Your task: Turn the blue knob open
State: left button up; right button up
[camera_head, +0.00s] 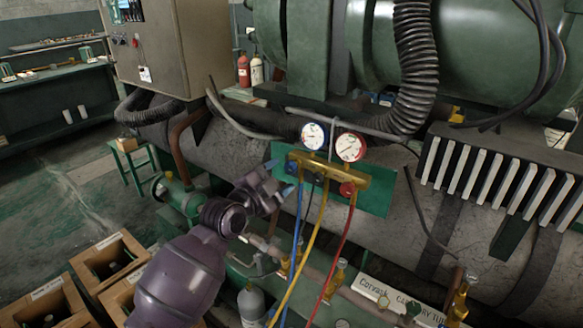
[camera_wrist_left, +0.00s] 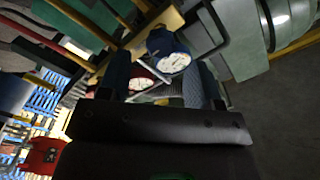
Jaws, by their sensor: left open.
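The blue knob (camera_head: 292,167) sits at the left end of the yellow manifold (camera_head: 330,175), partly hidden by my gripper. My left gripper (camera_head: 281,177) is open, with its fingertips close beside the knob; I cannot tell whether they touch it. In the left wrist view a dark blue round part, likely the blue knob (camera_wrist_left: 158,42), shows beyond and between the open fingers. The red knob (camera_head: 347,189) is at the manifold's right end. My right gripper is not in view.
A blue-rimmed gauge (camera_head: 314,135) and a red-rimmed gauge (camera_head: 350,147) stand above the manifold. Blue, yellow and red hoses (camera_head: 335,245) hang below it. A green plate (camera_head: 378,200) is behind. Wooden crates (camera_head: 108,262) stand at lower left.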

aim_at(289, 169)
pick_arm(q)
jog(key=shift+b+x, duration=0.3)
jog(key=shift+x, duration=2.45)
jog(key=c, duration=0.9)
